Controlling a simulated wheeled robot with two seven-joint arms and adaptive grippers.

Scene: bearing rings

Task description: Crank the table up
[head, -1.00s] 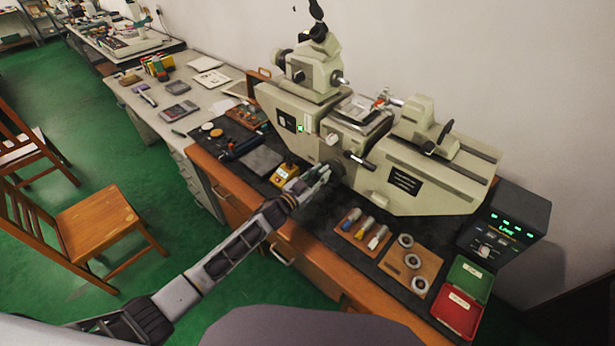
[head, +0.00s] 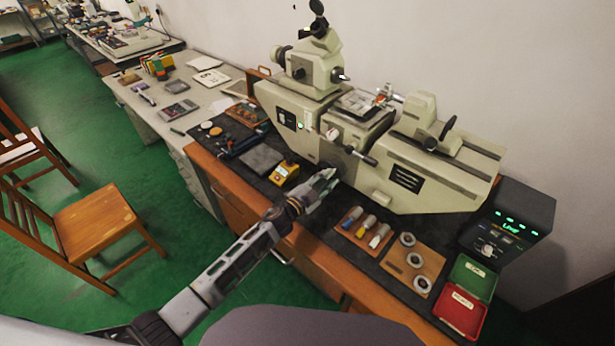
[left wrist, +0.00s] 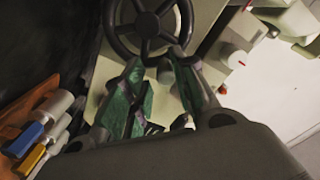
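The measuring machine (head: 345,130) is pale beige and stands on the bench against the wall. Its black spoked handwheel (left wrist: 150,22) fills the top middle of the left wrist view. My left gripper (head: 328,178) is at the machine's lower front and mostly hides the wheel in the head view. In the left wrist view my left gripper (left wrist: 158,62) has its two green-grey fingers apart, their tips at the lower rim of the wheel. A small grey part shows between them; whether they touch it I cannot tell. My right gripper is not in view.
A yellow gauge box (head: 285,173) stands just left of my gripper. A wooden tray of coloured-handled tools (head: 365,228), a board with rings (head: 413,263), green and red bins (head: 470,280) and a black readout box (head: 508,222) lie to the right.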

